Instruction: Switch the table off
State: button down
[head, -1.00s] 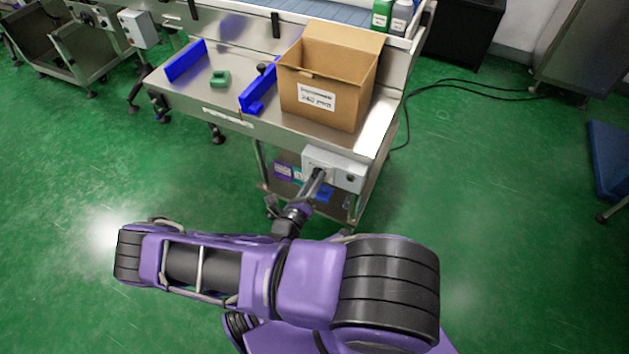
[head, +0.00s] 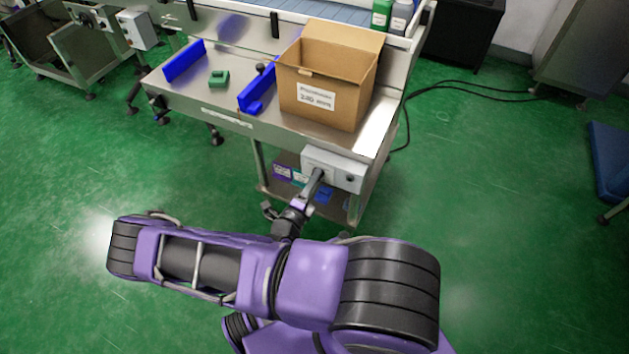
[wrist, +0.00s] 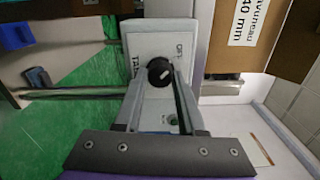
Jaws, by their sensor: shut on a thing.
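The steel table (head: 205,98) stands ahead of me in the head view. A light grey control box (head: 345,172) hangs below its front edge, with a small dark round control (head: 349,179) on the right of its face. In the wrist view the control box (wrist: 143,45) has a black rotary knob (wrist: 160,72) with a pale mark. My gripper (wrist: 160,80) is shut on this knob, one finger on each side. In the head view my gripper (head: 317,178) reaches the box's left part and hides the knob.
An open cardboard box (head: 325,100), blue guides (head: 185,60) and a green block (head: 219,79) are on the table. Small boxes (head: 283,171) sit on the lower shelf. A black cable (head: 460,84) lies on the floor to the right. Green floor around the table is free.

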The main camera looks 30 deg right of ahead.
dwell(0.5)
jog(key=c, duration=0.5)
grip_release()
jog(key=shift+a, duration=0.1)
jog(key=v, duration=1.7)
jog(key=shift+p, duration=0.3)
jog(key=shift+s+a, duration=0.1)
jog(key=shift+s, duration=0.05)
